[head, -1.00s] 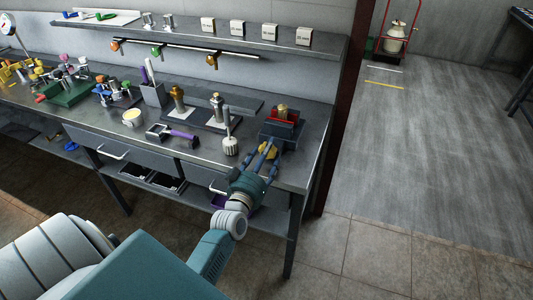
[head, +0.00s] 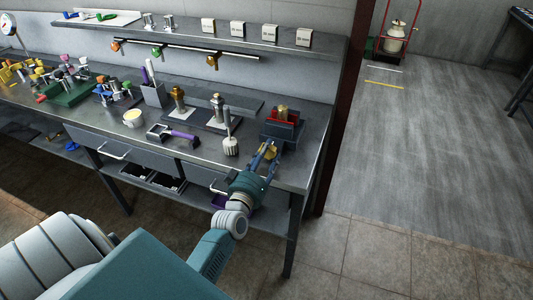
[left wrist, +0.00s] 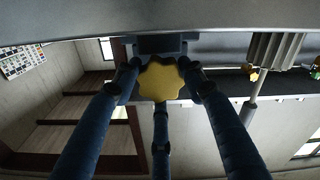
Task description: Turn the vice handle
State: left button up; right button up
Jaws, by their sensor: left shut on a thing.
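The vice (head: 281,133) stands at the right end of the workbench, with red jaws around a brass-coloured piece (head: 283,112). Its handle is a yellow lobed knob (head: 271,153) on the front side, partly covered by my fingers. In the left wrist view the knob (left wrist: 160,80) faces the camera between the blue fingers. My left gripper (head: 267,152) is shut on the knob, with fingers on both sides and another below it. My right gripper is not in view.
A brush-like tool (head: 230,144) stands just left of the vice. A shelf (head: 250,42) runs above.

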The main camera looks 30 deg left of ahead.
pick_arm(q)
jog(key=shift+d+f, duration=0.1)
jog(key=shift+f, duration=0.25)
jog(key=o, duration=1.2)
jog(key=shift+c, duration=0.2)
jog(key=shift+r, duration=0.1)
jog(key=v, duration=1.2)
